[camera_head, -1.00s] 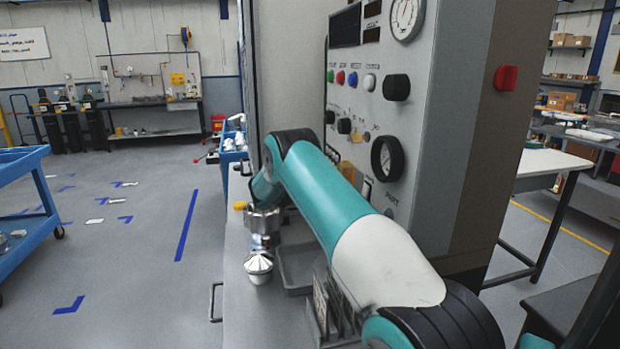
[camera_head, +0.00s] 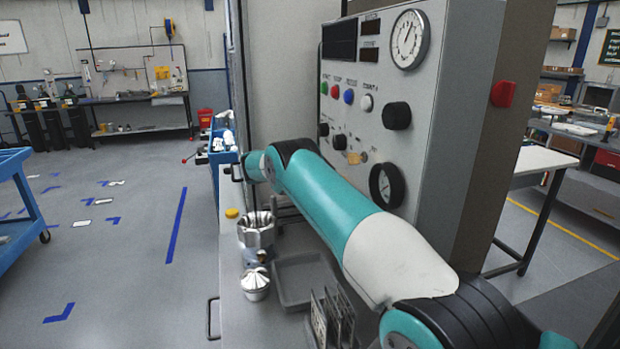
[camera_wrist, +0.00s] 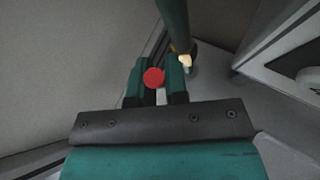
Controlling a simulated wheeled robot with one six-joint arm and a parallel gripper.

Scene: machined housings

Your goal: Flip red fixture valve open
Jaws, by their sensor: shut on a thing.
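In the wrist view, my gripper (camera_wrist: 157,82) has a small round red end, which looks like the red fixture valve's handle (camera_wrist: 153,77), between its two dark green fingers. The fingers are shut on it. The rest of the valve is hidden behind the fingers, so I cannot tell its position. In the head view my arm reaches forward along the front of the grey control cabinet (camera_head: 440,130). My gripper and the valve are hidden behind the arm there.
A metal housing (camera_head: 257,236) and a smaller domed metal part (camera_head: 255,283) stand on the bench, beside a grey tray (camera_head: 300,282). A yellow knob (camera_head: 231,212) is behind them. A blue bin (camera_head: 224,150) is farther back. A dark green bar (camera_wrist: 175,22) passes near my fingers.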

